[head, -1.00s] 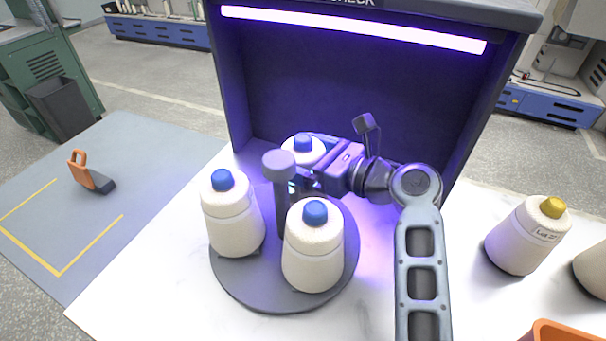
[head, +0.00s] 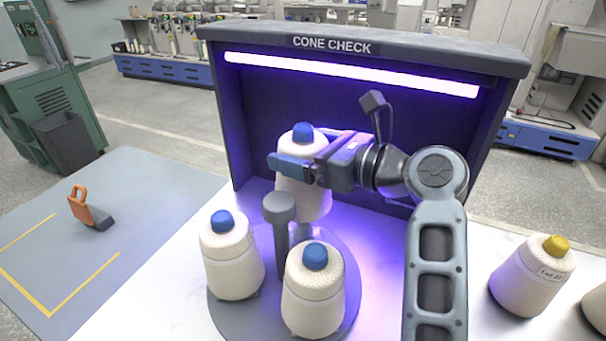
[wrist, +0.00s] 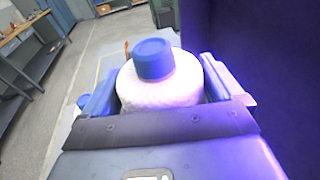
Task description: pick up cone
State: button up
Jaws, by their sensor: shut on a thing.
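A white yarn cone with a blue tip (head: 303,203) is held in my gripper (head: 296,166), raised above the back of the round grey tray (head: 225,313). It is upright, inside the cone check booth's front. In the wrist view the cone (wrist: 160,92) sits between the two fingers of my gripper (wrist: 158,85), its blue top pointing up. Two more blue-tipped cones stand on the tray, one at left (head: 232,262) and one at front (head: 313,298). The tray's grey centre post (head: 280,225) stands between them and the held cone.
The dark cone check booth (head: 230,130) with a lit purple tube stands behind. A yellow-tipped cone (head: 533,280) stands on the white table at right, with part of another at the edge. An orange-handled object (head: 85,208) lies on the floor mat at left.

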notch_tip(320, 180, up, 18)
dwell(0.4)
jog(key=shift+r, duration=0.1)
notch_tip(320, 180, up, 20)
jog(key=p, duration=0.3)
dwell(1.1)
jog(key=shift+s, duration=0.1)
